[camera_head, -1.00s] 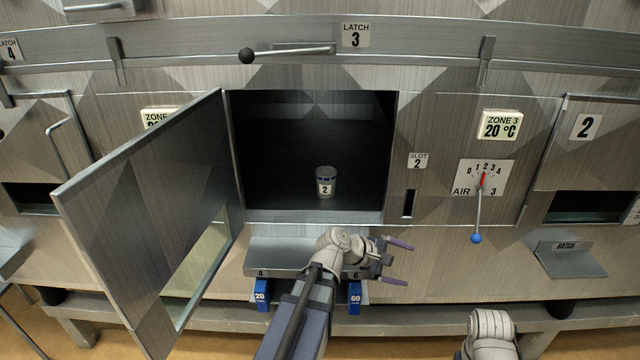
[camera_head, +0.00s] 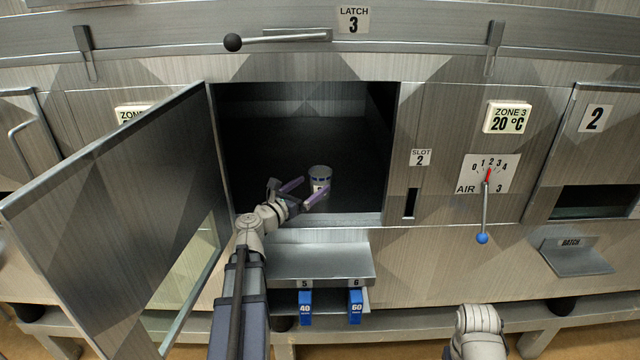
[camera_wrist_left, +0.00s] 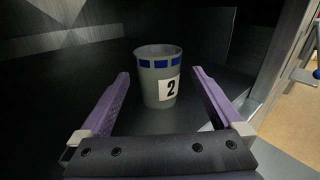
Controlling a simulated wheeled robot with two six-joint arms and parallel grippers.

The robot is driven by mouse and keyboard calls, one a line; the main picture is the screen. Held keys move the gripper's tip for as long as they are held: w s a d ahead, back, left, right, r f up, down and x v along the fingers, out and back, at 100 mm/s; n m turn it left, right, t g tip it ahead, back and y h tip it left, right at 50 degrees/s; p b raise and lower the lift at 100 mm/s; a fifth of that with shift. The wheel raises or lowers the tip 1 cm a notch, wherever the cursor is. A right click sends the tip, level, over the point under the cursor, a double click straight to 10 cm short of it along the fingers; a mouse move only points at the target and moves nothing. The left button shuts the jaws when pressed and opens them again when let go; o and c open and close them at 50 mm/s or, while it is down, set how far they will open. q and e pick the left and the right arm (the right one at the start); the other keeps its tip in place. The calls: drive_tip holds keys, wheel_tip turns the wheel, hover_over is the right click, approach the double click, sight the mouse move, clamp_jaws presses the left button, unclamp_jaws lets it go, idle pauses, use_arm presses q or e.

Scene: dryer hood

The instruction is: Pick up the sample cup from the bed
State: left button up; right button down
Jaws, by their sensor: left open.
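The sample cup (camera_head: 320,176) is a small grey cup with blue marks near its rim and a white label. It stands upright on the dark bed (camera_head: 290,140) inside the open chamber. In the left wrist view the cup (camera_wrist_left: 158,85) shows the number 2 and sits just beyond and between the two purple fingers. My left gripper (camera_head: 305,191) reaches through the opening from the lower left and is open, with a gap on each side of the cup. One fingertip overlaps the cup's lower part in the head view. My right gripper is not visible; only part of that arm shows at the bottom.
The open door (camera_head: 120,200) stands to the left of the opening, close to my left arm. A metal shelf (camera_head: 320,262) with blue blocks (camera_head: 305,306) below it lies under the opening. The air lever (camera_head: 484,215) is to the right. The bed around the cup is clear.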

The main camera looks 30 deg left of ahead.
sight(321, 178)
use_arm(q)
drive_tip(key=shift+w+d, duration=0.2)
drive_tip(key=shift+w, duration=2.65)
drive_tip(key=shift+s, duration=0.1)
drive_tip(key=c, duration=1.2)
drive_tip(key=shift+o, duration=0.2)
wheel_tip(321, 178, up, 10)
drive_tip(key=p, duration=1)
